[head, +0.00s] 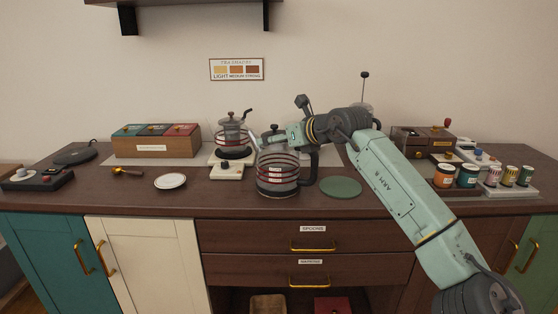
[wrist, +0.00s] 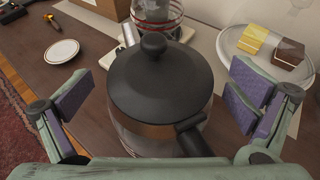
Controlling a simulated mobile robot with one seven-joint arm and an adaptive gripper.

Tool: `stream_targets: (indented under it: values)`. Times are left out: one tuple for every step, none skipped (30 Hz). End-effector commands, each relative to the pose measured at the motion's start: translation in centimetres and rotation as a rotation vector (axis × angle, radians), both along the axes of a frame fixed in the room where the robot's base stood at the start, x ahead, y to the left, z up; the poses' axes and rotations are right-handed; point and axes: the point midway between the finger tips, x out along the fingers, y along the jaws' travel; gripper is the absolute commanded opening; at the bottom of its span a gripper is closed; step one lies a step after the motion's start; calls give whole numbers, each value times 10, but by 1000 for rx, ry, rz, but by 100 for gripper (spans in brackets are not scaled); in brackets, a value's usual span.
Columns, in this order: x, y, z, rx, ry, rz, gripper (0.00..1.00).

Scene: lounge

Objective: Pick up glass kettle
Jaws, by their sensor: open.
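The glass kettle (head: 278,183), with red bands and a black handle on its right, stands upright near the counter's front edge. In the wrist view, its black lid (wrist: 140,90) with a round knob fills the middle, and the handle points to the lower right. My gripper (wrist: 160,95) is open, with one purple-padded finger on each side of the kettle and visible gaps. In the head view, my gripper (head: 273,140) is at the kettle's upper part, partly hidden. Most of the kettle's glass body is hidden by the lid in the wrist view.
A second glass vessel (head: 231,137) with red bands stands close behind to the left, on a white base. A white saucer (head: 170,182) is to the left. A green round mat (head: 341,187) lies just right of the kettle. Jars (head: 467,177) stand further right.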

Motion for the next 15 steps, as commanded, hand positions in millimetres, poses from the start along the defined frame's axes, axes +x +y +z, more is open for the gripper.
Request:
stream_targets:
  values:
    - [3, 2, -1, 1, 1, 0, 100]
    - [4, 3, -1, 1, 1, 0, 100]
    - [4, 3, -2, 0, 0, -1, 100]
    - [4, 3, -2, 0, 0, -1, 100]
    - [4, 3, -2, 0, -1, -1, 100]
    - [4, 3, -3, 0, 0, -1, 100]
    - [4, 3, -3, 0, 0, -1, 100]
    - [4, 3, -3, 0, 0, -1, 99]
    - [4, 3, -2, 0, 0, -1, 96]
    - [4, 3, -2, 0, 0, 0, 94]
    - [4, 3, -2, 0, 0, 0, 92]
    - [4, 3, -2, 0, 0, 0, 89]
    - [4, 3, -2, 1, -1, 0, 87]
    - [4, 3, -2, 0, 0, 0, 85]
    - [4, 3, -2, 1, -1, 0, 83]
